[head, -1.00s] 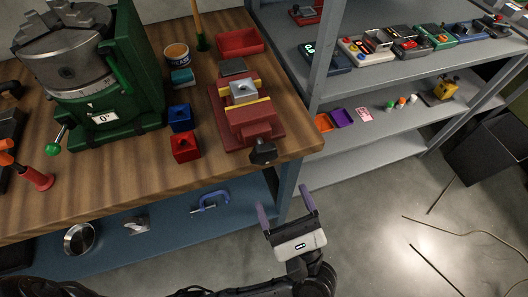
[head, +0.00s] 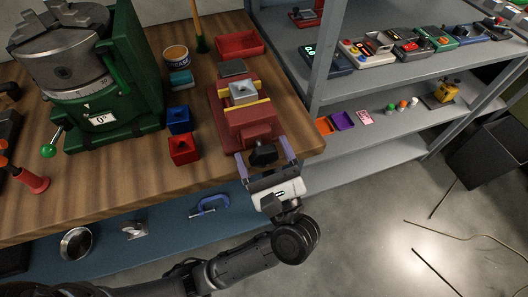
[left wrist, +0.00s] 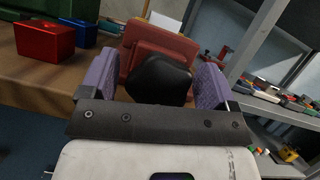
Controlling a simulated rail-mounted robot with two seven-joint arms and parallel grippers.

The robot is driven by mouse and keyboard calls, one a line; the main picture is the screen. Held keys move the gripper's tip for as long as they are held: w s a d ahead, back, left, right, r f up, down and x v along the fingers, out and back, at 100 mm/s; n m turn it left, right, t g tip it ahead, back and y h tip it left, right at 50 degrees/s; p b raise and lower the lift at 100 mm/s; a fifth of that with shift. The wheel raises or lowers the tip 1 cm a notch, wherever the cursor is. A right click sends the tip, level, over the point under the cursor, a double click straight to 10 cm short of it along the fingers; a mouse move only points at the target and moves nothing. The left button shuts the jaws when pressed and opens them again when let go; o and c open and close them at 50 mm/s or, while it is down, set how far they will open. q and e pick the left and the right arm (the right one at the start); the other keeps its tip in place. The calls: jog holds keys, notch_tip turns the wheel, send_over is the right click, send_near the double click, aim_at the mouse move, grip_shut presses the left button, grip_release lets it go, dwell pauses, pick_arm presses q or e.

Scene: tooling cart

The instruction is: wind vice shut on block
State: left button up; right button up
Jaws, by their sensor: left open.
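The red vice (head: 250,132) stands at the front right corner of the wooden bench. A grey block (head: 242,93) with a hole in its top sits between the vice's yellow-edged jaws; I cannot tell if both jaws touch it. The vice's black handle (head: 263,155) faces the front edge. My left gripper (head: 263,149) is open, with one purple finger on each side of the handle. In the left wrist view the handle (left wrist: 160,80) lies between the spread fingers, with gaps beside it.
Red (head: 184,149) and blue (head: 180,119) blocks stand left of the vice. A green rotary table (head: 105,100) is farther left, and a red tray (head: 240,45) is behind. Grey shelving (head: 400,66) stands to the right.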

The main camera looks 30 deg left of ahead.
pick_arm(q)
jog(key=c, duration=0.9)
jog(key=shift+r+m+t+p, duration=0.15)
jog(key=shift+m+t+p, duration=0.15)
jog(key=shift+m+p, duration=0.3)
jog(key=m+t+h+p, duration=0.1)
jog(key=m+p, duration=0.2)
jog(key=m+t+h+p, duration=0.1)
jog(key=m+h+p, duration=0.1)
jog(key=m+p, duration=0.1)
jog(key=shift+w+d+r+m+p, duration=0.15)
jog(key=shift+m+p, duration=0.25)
jog(key=shift+p, duration=0.2)
jog(key=shift+f+m+t+h+p, duration=0.25)
jog(key=shift+m+t+h+p, duration=0.25)
jog(key=shift+m+p, duration=0.7)
jog(key=o, duration=0.9)
jog(key=shift+f, duration=0.1)
